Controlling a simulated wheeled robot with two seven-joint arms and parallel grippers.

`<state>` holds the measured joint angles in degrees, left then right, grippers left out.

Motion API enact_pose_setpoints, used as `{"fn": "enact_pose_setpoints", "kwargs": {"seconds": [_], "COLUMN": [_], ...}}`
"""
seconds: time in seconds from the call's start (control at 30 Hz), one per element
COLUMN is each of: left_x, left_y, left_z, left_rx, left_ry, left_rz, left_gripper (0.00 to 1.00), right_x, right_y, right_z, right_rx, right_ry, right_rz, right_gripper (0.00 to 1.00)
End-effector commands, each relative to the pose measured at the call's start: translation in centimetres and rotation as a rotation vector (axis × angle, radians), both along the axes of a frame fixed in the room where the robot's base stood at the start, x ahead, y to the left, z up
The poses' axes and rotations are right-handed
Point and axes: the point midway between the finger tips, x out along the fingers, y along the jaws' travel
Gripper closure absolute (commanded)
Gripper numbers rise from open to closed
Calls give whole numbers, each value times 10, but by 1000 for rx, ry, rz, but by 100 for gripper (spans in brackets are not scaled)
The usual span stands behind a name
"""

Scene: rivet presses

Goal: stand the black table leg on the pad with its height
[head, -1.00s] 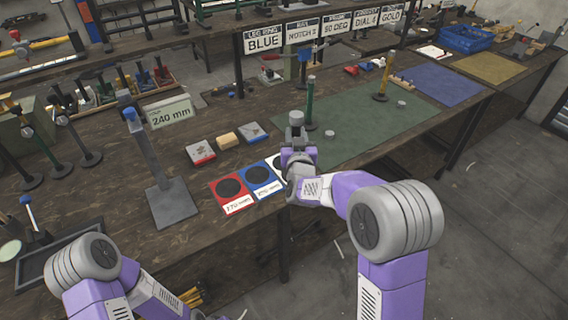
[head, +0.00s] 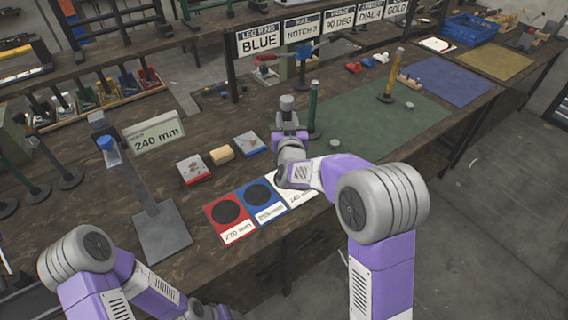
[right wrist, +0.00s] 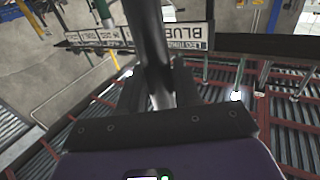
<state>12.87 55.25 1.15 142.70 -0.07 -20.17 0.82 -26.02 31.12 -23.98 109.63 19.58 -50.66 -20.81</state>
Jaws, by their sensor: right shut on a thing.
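The black table leg shows as a dark shaft (right wrist: 147,40) rising from between the fingers of my right gripper (right wrist: 158,92) in the right wrist view. In the head view my right gripper (head: 288,138) is above the bench beyond the white pad, and I cannot make out the leg clearly there. Three pads lie along the bench's front edge: red (head: 212,212) marked 270 mm, blue (head: 278,208) whose label is hard to read, and white (head: 309,199) marked 240 mm. My arm partly hides the white pad. A display (head: 155,136) reads 240 mm. My left gripper is not visible.
A height gauge with a grey base plate (head: 163,240) stands left of the pads. Small blocks (head: 221,155) lie behind them. A green leg (head: 313,105) and a yellow leg (head: 391,75) stand upright on the right. The green mat (head: 370,125) has free room.

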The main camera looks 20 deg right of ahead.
Motion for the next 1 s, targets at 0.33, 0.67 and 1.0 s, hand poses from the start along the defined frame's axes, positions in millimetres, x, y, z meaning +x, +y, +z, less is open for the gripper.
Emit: {"fn": "enact_pose_setpoints", "kwargs": {"seconds": [0.33, 0.67, 1.0], "left_x": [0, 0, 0], "left_y": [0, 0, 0], "left_z": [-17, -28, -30], "left_rx": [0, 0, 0], "left_ry": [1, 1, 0], "left_rz": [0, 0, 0], "left_gripper": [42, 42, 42], "right_x": [0, 0, 0], "right_y": [0, 0, 0], "right_z": [-56, -93, -95], "right_rx": [-1, -2, 0], "right_ry": [2, 2, 0], "right_rz": [0, 0, 1], "right_gripper": [100, 100, 100]}}
